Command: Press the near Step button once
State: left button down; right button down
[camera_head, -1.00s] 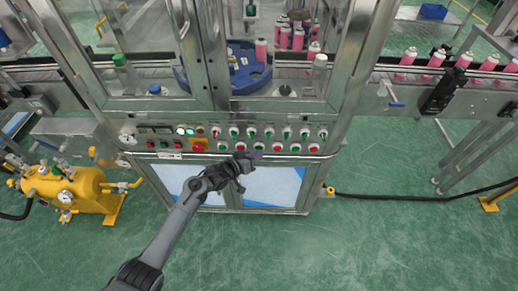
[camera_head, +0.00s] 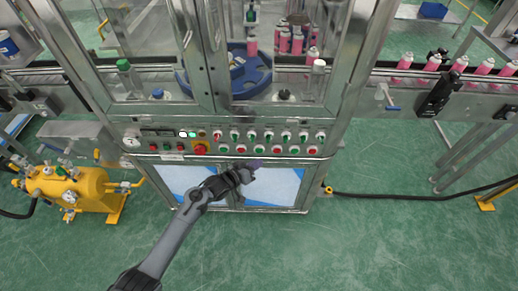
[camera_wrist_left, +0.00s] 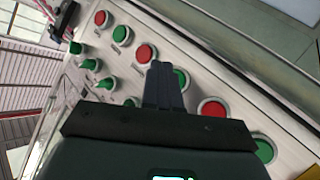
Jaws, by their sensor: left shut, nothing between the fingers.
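The control panel (camera_head: 170,134) on the machine front has a lower row of red and green push buttons and an upper row of selector knobs. Their labels are too small to read, so I cannot tell which is Step. My left gripper (camera_head: 256,163) is just below the lower row, in front of the panel's lower edge. In the left wrist view its shut, empty fingertips (camera_wrist_left: 163,72) overlap the panel beside a green button (camera_wrist_left: 181,77). A red button (camera_wrist_left: 146,53) and another red button (camera_wrist_left: 212,107) are on either side. Contact cannot be told. My right gripper is out of view.
Glass doors and a blue turntable (camera_head: 255,78) are above. A yellow tank (camera_head: 70,188) stands at left. A black hose (camera_head: 400,197) runs right. The floor in front is clear.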

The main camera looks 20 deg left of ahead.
pick_arm(q)
jog(key=s+p, duration=0.1)
jog(key=s+d+p, duration=0.1)
jog(key=s, duration=0.1)
dwell(0.4)
jog(key=shift+f, duration=0.1)
dwell(0.5)
